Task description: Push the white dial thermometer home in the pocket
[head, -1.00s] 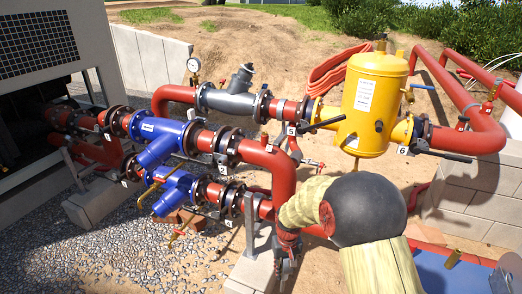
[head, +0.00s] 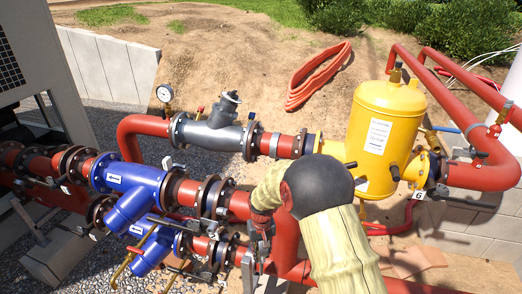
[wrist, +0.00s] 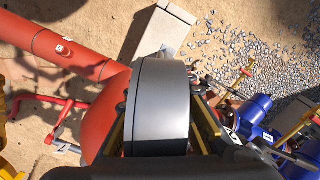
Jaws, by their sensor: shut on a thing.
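My gripper (head: 260,232) is low beside the red pipe elbow in the head view, partly behind my arm. A white dial gauge (head: 165,93) stands upright on the red pipe at the back left in the head view. I cannot make out the pocket in either view.
Blue strainer bodies (head: 130,190), a grey valve (head: 213,133) and the yellow vessel (head: 385,125) crowd the pipework. A red pipe (wrist: 60,52) runs close to the held body in the wrist view. A pale block (wrist: 165,30) lies below. Bare sand is behind.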

